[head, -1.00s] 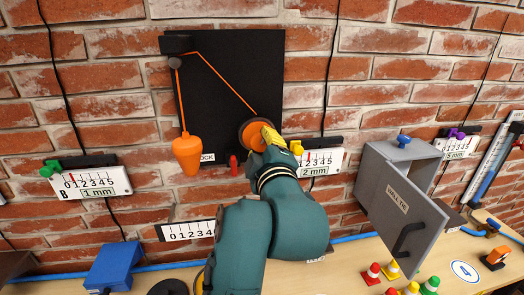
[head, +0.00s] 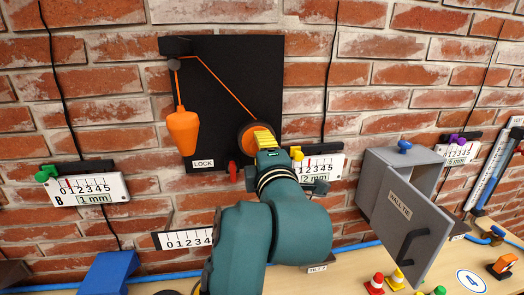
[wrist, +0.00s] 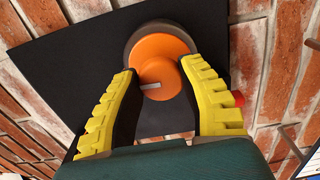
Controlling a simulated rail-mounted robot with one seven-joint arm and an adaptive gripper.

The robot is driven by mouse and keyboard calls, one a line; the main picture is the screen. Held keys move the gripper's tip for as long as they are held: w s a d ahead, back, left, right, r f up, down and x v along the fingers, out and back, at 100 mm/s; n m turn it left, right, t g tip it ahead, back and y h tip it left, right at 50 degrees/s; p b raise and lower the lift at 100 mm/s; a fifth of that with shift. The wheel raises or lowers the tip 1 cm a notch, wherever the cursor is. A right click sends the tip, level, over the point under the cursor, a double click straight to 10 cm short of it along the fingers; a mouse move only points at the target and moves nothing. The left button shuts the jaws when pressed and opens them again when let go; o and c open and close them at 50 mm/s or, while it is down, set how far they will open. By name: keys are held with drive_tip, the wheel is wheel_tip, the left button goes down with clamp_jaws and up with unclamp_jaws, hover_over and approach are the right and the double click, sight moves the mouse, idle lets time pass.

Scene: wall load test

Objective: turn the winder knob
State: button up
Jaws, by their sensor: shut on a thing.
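The winder knob is orange with a dark rim, on the black wall board (head: 215,100). In the head view only part of the winder knob (head: 246,130) shows above my gripper (head: 263,140). In the wrist view the knob's orange middle (wrist: 160,60) lies between the yellow fingers of my gripper (wrist: 162,72), which are shut on it. A pale mark on the knob points left. An orange cord (head: 218,82) runs from the knob up to a pulley (head: 174,65). An orange weight (head: 183,131) hangs beneath the pulley, above the LOCK label (head: 204,163).
A red peg (head: 232,171) sits just below the knob. A gauge marked 2 mm (head: 318,166) is close right of my gripper. A grey cabinet (head: 405,190) stands farther right with its door open.

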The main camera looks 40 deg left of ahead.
drive_tip(key=shift+w+f, duration=0.15)
drive_tip(key=shift+f, duration=0.3)
drive_tip(key=o, duration=1.2)
drive_tip(key=shift+r, duration=0.3)
drive_tip(key=v, duration=1.2)
